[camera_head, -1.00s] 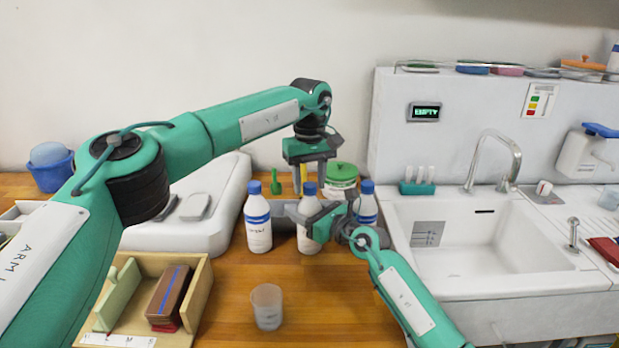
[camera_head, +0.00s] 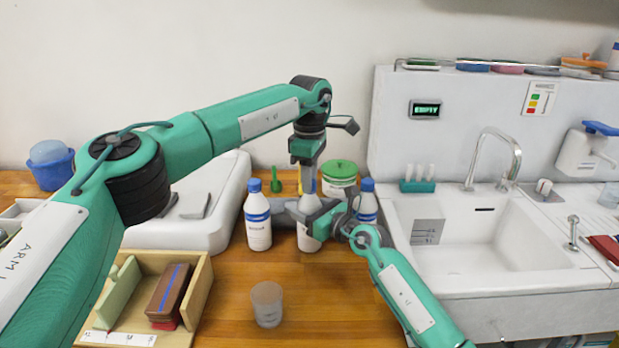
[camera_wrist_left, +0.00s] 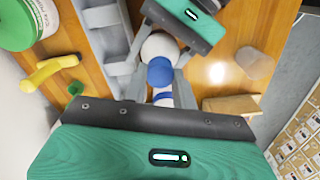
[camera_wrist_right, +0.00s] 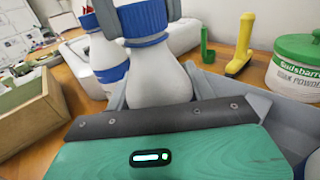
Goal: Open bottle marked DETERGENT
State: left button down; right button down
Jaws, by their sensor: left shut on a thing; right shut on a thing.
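The middle white bottle (camera_head: 306,241) with a blue cap stands upright on the wooden counter, between two similar bottles. My left gripper (camera_head: 308,184) points down from above and is shut on its blue cap (camera_wrist_left: 160,72). My right gripper (camera_head: 313,218) comes in from the right and is shut on the bottle's white body (camera_wrist_right: 158,80). The cap looks seated at the bottle's top, between my left fingers. The middle bottle's label is hidden, so I cannot read its marking.
A left bottle (camera_head: 257,222) and a right bottle (camera_head: 367,203) stand close by. A green-lidded tub (camera_head: 340,178) is behind. A clear cup (camera_head: 266,304) and a wooden box (camera_head: 205,290) are in front. The sink (camera_head: 490,245) is to the right.

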pick_arm(q)
jog(key=n, duration=1.8)
jog(key=shift+n, duration=0.4)
jog(key=n, duration=0.7)
jog(key=shift+r, duration=0.25)
jog(key=shift+r, duration=0.9)
jog(key=shift+r, duration=0.1)
